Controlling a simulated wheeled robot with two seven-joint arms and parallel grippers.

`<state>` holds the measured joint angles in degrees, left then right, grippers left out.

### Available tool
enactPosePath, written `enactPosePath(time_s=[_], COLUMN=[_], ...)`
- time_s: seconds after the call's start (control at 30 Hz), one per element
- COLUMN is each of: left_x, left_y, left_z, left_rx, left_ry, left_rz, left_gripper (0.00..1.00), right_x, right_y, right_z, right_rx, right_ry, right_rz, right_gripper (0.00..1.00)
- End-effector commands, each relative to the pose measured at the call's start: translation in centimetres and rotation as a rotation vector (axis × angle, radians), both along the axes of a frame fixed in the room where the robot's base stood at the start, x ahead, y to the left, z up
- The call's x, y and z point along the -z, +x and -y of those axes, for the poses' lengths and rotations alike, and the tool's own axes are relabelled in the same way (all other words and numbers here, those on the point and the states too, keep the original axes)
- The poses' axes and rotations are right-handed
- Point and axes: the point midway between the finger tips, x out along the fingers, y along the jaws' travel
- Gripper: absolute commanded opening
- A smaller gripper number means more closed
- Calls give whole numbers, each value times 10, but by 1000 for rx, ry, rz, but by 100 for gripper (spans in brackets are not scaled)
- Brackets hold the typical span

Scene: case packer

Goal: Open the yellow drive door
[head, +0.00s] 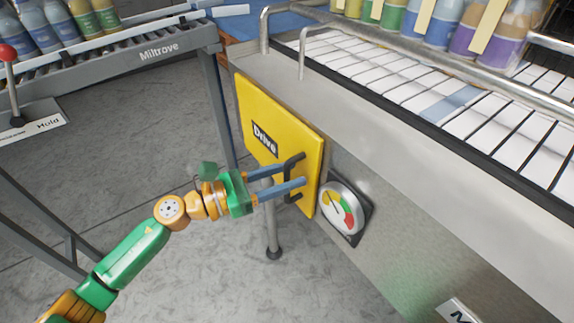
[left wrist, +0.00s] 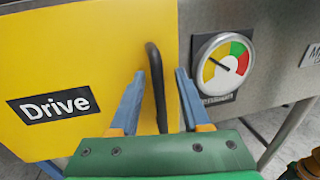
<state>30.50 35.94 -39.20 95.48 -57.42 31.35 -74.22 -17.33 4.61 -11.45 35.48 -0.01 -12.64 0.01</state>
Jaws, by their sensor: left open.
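The yellow drive door (head: 257,108) is a flat panel with a black "Drive" label on the grey side of the machine. It looks closed, and it also fills the left of the left wrist view (left wrist: 70,60). Its black bar handle (head: 292,158) is near the door's right edge and stands upright in the left wrist view (left wrist: 156,85). My left gripper (head: 301,182) is open, with its blue fingers on either side of the handle. I cannot tell whether a finger touches it. My right gripper is not in view.
A round gauge (head: 342,208) is fixed just right of the door. A conveyor (head: 440,100) with bottles runs above. Another conveyor frame (head: 165,50) labelled "Miltrove" and a red-knobbed lever (head: 9,54) are at left. A machine leg (head: 271,235) stands below the door.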

Motion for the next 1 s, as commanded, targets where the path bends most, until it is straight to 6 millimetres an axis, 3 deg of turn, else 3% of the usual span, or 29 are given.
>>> enactPosePath(time_s=[0.27, 0.43, 1.0], left_x=[0, 0, 1], left_y=[2, 2, 1], left_z=[4, 3, 3], left_rx=[0, 0, 1], left_ry=[0, 0, 1], left_rz=[1, 1, 0], left_gripper=[44, 0, 0], right_x=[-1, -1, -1], right_y=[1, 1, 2], right_z=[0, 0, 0], right_rx=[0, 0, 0], right_ry=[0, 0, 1], right_rz=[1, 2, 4], right_gripper=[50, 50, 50])
